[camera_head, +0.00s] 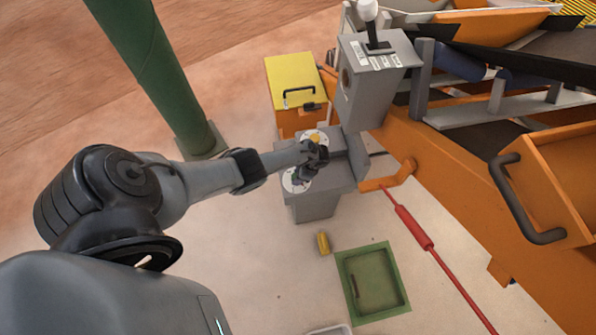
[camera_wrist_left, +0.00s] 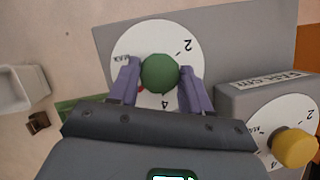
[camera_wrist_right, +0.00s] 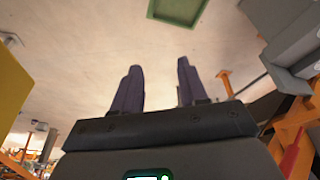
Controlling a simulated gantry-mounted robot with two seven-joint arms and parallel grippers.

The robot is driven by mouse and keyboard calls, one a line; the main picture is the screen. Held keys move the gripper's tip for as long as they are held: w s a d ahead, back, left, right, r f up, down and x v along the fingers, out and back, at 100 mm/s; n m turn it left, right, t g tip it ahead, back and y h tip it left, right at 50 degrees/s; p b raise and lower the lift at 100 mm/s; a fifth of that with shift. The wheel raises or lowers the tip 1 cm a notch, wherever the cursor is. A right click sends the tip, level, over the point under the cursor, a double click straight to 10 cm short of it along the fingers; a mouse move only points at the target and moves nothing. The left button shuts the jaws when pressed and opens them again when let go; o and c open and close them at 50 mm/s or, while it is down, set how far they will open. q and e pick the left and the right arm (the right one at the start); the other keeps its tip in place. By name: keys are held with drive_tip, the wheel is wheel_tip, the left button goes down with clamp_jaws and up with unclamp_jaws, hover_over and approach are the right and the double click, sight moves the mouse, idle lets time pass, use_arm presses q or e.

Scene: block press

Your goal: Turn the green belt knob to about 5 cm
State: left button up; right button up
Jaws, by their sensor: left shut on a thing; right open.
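The green belt knob (camera_wrist_left: 160,72) is a round knob on a white dial (camera_wrist_left: 128,46) marked 2 and 4. The dial sits on a grey control box (camera_head: 318,207). My left gripper (camera_wrist_left: 160,78) is shut on the knob, one purple finger on each side. The gripper hides part of the dial, and the exact setting cannot be read. In the head view my left gripper (camera_head: 308,165) reaches over the box and mostly hides the knob. My right gripper (camera_wrist_right: 158,76) is open and empty in its own wrist view, away from the knob.
A yellow knob (camera_wrist_left: 295,148) on a second dial stands close beside the green one. A lever box (camera_head: 378,75) and the orange machine (camera_head: 460,185) rise to the right. A green-rimmed square tray (camera_head: 345,285) and a yellow cylinder (camera_head: 323,243) lie on the floor in front.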

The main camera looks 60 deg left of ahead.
use_arm(q)
drive_tip(key=shift+m, duration=0.3)
drive_tip(key=o, duration=1)
drive_tip(key=p+v, duration=0.5)
drive_tip(key=v, duration=0.5)
drive_tip(key=shift+d+r+p, duration=0.15)
drive_tip(key=shift+r+p, duration=0.25)
